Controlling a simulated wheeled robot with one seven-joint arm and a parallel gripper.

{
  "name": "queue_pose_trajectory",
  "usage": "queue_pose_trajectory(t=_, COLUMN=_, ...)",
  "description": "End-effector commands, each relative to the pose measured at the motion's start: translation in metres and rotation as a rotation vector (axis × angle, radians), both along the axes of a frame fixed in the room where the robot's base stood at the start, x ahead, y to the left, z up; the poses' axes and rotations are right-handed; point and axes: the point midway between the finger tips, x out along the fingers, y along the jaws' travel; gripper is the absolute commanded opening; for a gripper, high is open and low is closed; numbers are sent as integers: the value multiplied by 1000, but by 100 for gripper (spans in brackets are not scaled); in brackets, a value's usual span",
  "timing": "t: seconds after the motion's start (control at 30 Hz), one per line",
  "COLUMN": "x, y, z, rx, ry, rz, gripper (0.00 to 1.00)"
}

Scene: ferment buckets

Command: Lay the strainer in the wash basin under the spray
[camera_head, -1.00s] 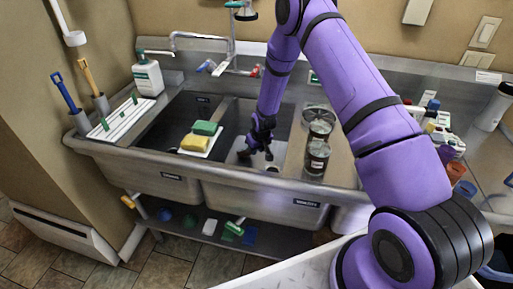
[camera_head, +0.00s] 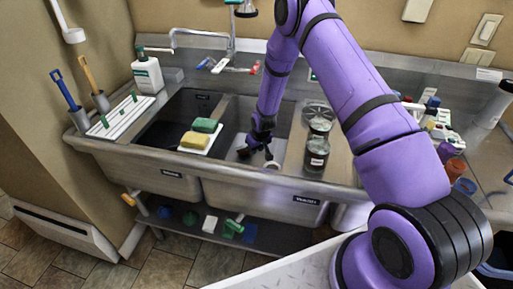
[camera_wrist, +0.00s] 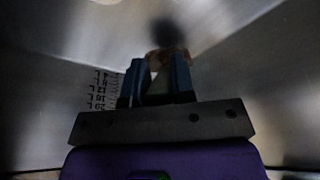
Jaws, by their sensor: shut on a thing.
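My gripper (camera_head: 262,150) is down inside the right-hand basin (camera_head: 225,150) of the steel sink, fingers pointing downward. In the wrist view my gripper (camera_wrist: 158,82) is shut on a small brownish thing (camera_wrist: 160,56), which I take to be the strainer. Most of it is hidden by the fingers and shadow, and I cannot tell whether it touches the basin floor. A small pale round thing (camera_head: 272,165) shows just beside the fingertips. The spray head (camera_head: 246,9) hangs above the back of the sink.
A board with a green and a yellow sponge (camera_head: 194,139) bridges the sink divider. A soap bottle (camera_head: 148,73) stands at the back left. The basin walls and front rim enclose my gripper closely.

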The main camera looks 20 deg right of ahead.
Motion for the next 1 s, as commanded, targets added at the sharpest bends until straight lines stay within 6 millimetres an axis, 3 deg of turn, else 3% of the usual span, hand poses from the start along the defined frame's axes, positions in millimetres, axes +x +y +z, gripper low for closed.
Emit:
queue_pose_trajectory(t=0.2, x=-1, y=0, z=-1, rx=0, ry=3, rz=0, gripper=0)
queue_pose_trajectory(t=0.23, x=-1, y=0, z=-1, rx=0, ry=3, rz=0, gripper=27)
queue_pose_trajectory(t=0.33, x=-1, y=0, z=-1, rx=-1, ry=3, rz=0, gripper=50)
queue_pose_trajectory(t=0.53, x=-1, y=0, z=-1, rx=0, ry=1, rz=0, gripper=53)
queue_pose_trajectory(t=0.73, x=0, y=0, z=-1, rx=0, ry=1, rz=0, gripper=97)
queue_pose_trajectory(t=0.77, x=0, y=0, z=0, rx=0, ry=1, rz=0, gripper=100)
queue_pose_trajectory(t=1.0, x=0, y=0, z=0, rx=0, ry=1, rz=0, gripper=100)
